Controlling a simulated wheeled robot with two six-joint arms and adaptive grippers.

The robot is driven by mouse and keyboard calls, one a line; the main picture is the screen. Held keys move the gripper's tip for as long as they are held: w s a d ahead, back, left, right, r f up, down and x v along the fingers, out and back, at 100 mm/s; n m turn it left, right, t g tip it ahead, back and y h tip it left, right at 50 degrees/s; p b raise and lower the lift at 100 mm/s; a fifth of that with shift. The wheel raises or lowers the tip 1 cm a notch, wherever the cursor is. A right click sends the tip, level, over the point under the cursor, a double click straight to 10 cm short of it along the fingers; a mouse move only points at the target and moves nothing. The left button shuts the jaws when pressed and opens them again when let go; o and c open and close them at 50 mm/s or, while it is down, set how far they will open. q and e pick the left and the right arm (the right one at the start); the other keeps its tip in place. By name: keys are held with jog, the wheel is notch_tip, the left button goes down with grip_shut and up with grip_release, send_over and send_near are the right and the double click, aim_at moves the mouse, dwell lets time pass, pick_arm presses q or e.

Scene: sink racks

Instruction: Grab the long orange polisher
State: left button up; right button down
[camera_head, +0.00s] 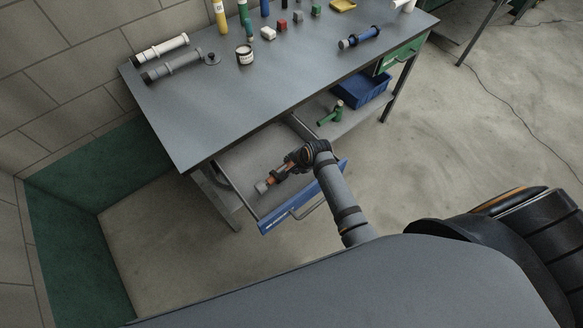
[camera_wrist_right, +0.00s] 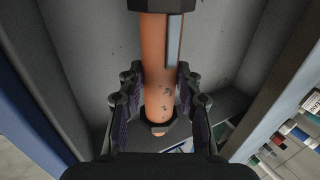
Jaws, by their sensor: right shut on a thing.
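The long orange polisher (camera_head: 275,179) is in the open blue-fronted drawer (camera_head: 236,165) under the workbench. It has a grey end toward the left in the head view. In the right wrist view its orange body (camera_wrist_right: 157,62) runs up the middle between the fingers. My right gripper (camera_head: 292,163) is over the drawer and shut on the polisher; its fingers also show in the right wrist view (camera_wrist_right: 158,95), one on each side of the body. The gripper hides part of the polisher in the head view. My left gripper is not in view.
The grey workbench (camera_head: 240,97) carries white and grey cylinders (camera_head: 160,49), a blue cylinder (camera_head: 360,37) and several small items at the back. A blue bin (camera_head: 362,90) and a green tool (camera_head: 331,114) sit on the lower shelf. The floor at right is open.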

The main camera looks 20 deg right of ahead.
jog(key=s+d+r, duration=0.7)
jog(key=s+r, duration=0.2)
jog(key=s, duration=0.2)
jog(key=shift+s+d+r+b, duration=0.15)
jog(key=shift+d+b, duration=0.2)
